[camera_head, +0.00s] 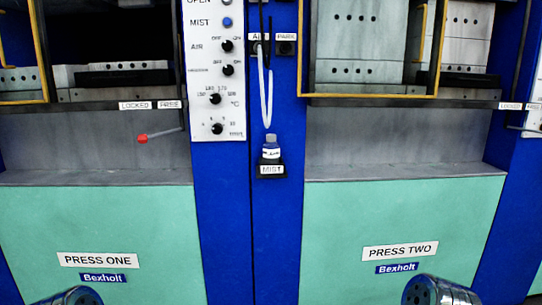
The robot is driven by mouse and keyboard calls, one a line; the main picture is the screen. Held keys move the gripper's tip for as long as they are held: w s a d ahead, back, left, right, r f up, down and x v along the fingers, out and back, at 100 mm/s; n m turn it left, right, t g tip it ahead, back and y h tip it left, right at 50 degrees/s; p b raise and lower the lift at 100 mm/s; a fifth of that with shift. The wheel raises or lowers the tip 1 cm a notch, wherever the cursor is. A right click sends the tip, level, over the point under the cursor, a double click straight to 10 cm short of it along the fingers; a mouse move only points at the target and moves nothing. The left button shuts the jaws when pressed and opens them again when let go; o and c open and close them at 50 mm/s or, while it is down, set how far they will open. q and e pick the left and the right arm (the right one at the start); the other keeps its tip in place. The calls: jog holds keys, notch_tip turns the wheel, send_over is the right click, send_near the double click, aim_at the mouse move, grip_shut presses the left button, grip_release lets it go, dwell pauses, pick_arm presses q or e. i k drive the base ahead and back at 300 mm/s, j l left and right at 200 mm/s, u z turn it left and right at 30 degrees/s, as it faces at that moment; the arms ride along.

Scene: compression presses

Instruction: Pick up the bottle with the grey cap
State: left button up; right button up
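A small bottle with a grey cap (271,149) stands upright on a black holder labelled MIST (271,171), on the blue column between the two presses. The bottle has a blue shoulder and a white label. A pale looped hose hangs just above its cap. Parts of my two arms show at the bottom edge, one at the lower left and one at the lower right, both well below the bottle. The fingers of my left and right grippers do not show.
Press One (97,215) stands at left, with a red-knobbed lever (143,139) sticking out. Press Two (400,220) stands at right, with a yellow-framed guard (367,96). A white control panel (214,100) is left of the bottle. The space before the column looks clear.

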aim_at(271, 148)
jog(key=i+j+z, duration=0.15)
jog(key=i+j, duration=0.55)
jog(key=j, duration=0.1)
